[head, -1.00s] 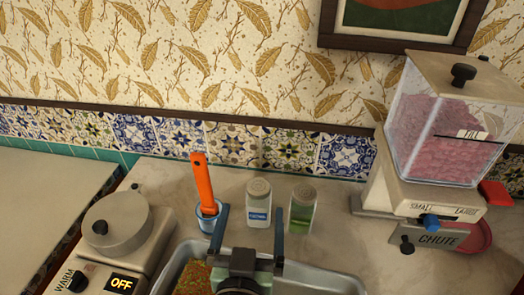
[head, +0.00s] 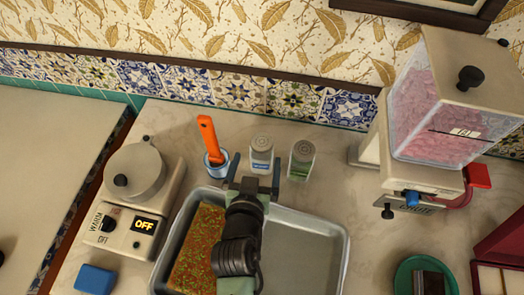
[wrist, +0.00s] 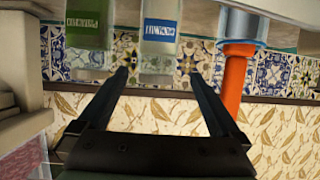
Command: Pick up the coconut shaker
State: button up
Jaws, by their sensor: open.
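The coconut shaker (head: 262,158) is a small upright white jar with a grey lid and a blue label, standing on the counter behind the metal tray. It also shows upside down in the wrist view (wrist: 159,35), where the label is partly readable. My gripper (head: 254,172) is open and empty, its two fingers pointing toward the shaker. In the wrist view my gripper (wrist: 158,75) has one fingertip toward each side of the shaker; I cannot tell whether they reach around it. My gripper hides the shaker's lower part in the head view.
A green-labelled shaker (head: 301,160) stands close on the right. A blue cup (head: 215,170) with an orange-handled tool (head: 208,138) stands on the left. The metal tray (head: 335,240) lies under my arm. A dispenser (head: 440,110) of pink bits stands right, a warmer (head: 135,195) left.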

aim_at(260, 153)
jog(key=shift+d+r+p+x, duration=0.1)
jog(key=shift+p+x, duration=0.2)
jog(key=shift+x, duration=1.15)
jog(key=shift+d+r+p+x, duration=0.15)
jog(key=shift+p+x, duration=0.15)
jog(key=shift+x, duration=1.15)
jog(key=shift+c, duration=0.3)
grip_shut()
